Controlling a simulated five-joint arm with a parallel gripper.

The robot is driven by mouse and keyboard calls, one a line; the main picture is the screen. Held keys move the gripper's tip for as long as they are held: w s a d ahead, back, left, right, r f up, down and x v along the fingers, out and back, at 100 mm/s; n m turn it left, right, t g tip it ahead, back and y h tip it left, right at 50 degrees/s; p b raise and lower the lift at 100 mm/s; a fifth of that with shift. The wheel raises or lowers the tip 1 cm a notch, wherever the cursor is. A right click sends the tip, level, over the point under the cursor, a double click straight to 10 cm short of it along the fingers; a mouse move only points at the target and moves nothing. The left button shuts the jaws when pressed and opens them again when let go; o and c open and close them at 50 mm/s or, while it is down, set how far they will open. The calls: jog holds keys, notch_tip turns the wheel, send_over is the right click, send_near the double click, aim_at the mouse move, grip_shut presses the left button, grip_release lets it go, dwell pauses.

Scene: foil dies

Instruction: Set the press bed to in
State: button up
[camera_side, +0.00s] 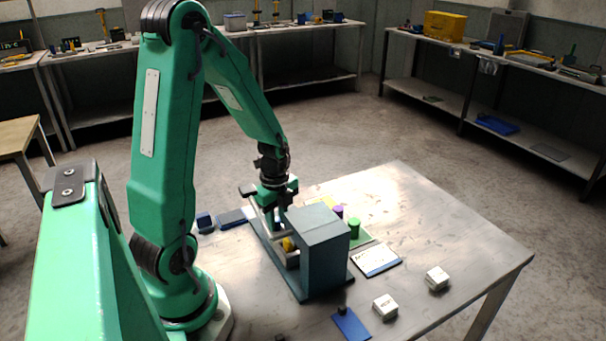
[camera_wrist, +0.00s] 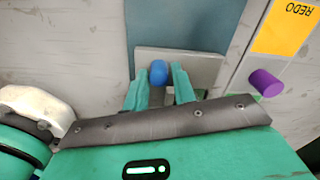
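The press is a grey-blue box-shaped housing (camera_side: 322,255) on a dark base plate on the table. Its light grey bed (camera_wrist: 207,68) shows in the wrist view, outside the housing, with a blue rounded piece (camera_wrist: 158,73) at its middle. A yellow piece (camera_side: 288,244) shows beside the housing in the side view. My gripper (camera_side: 270,212) is low over the housing's far left side. In the wrist view my green fingertips (camera_wrist: 160,80) stand on either side of the blue piece, very near it. Whether they touch it I cannot tell.
A purple cylinder (camera_side: 338,211) stands by a yellow card (camera_wrist: 288,26) marked REDO. A white card (camera_side: 376,260), white blocks (camera_side: 385,307) (camera_side: 437,278) and a blue plate (camera_side: 350,325) lie nearby. The table's right side is clear.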

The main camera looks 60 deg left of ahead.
jog(key=shift+o, duration=1.1)
jog(key=shift+a, duration=0.2)
